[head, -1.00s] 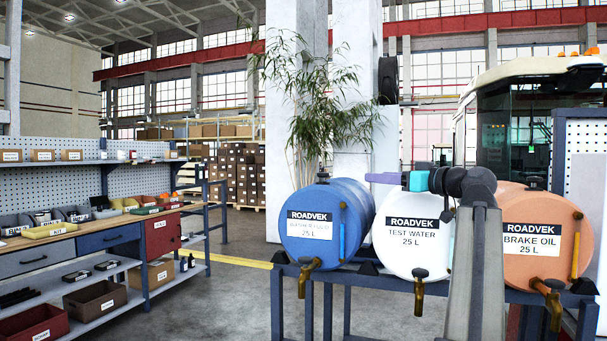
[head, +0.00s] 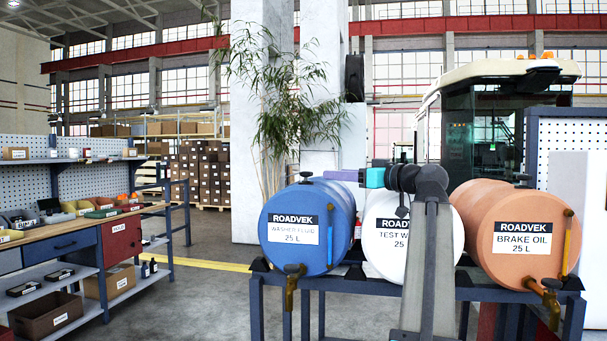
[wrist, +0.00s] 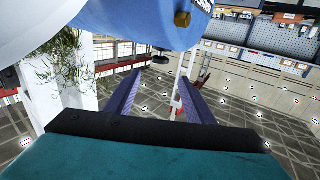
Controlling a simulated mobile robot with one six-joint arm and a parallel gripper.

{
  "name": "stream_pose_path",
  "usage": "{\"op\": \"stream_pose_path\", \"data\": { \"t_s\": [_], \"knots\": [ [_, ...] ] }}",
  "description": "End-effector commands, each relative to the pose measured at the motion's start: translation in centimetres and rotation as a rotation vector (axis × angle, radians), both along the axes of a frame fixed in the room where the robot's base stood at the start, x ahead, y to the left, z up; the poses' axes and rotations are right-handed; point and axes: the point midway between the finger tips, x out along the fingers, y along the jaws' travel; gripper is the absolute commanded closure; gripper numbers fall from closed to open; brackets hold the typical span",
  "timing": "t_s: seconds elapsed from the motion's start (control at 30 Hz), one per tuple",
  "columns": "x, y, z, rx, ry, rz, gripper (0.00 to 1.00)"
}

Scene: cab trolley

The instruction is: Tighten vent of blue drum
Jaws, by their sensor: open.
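The blue drum (head: 292,240), labelled washer fluid, lies on its side at the left of a rack in the head view. Its dark vent cap (head: 306,176) stands on top. My gripper (head: 328,175) is level with the vent, just to its right, with purple fingers pointing left at it. In the wrist view the scene is upside down. The blue drum (wrist: 140,18) fills the top, and the small dark vent (wrist: 160,59) shows between and just beyond the fingertips. My gripper (wrist: 160,76) is open and empty. I see no contact with the vent.
The white test water drum (head: 384,258) sits below my gripper, partly hidden by my arm. The brown brake oil drum (head: 480,240) is at the right. A dark metal rack (head: 256,300) holds the drums. A plant (head: 285,110) and pillar stand behind. A workbench is at left.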

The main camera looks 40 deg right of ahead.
Motion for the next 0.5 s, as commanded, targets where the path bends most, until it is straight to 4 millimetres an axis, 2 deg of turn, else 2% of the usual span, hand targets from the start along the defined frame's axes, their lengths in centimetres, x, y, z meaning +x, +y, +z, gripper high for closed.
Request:
{"op": "stream_pose_path", "data": {
  "t_s": [0.27, 0.5],
  "knots": [
    [1.3, 0.0, 0.0, 0.000, 0.001, 0.002, 0.51],
    [4.3, 0.0, 0.1, 0.001, 0.001, 0.003, 0.51]
  ]
}}
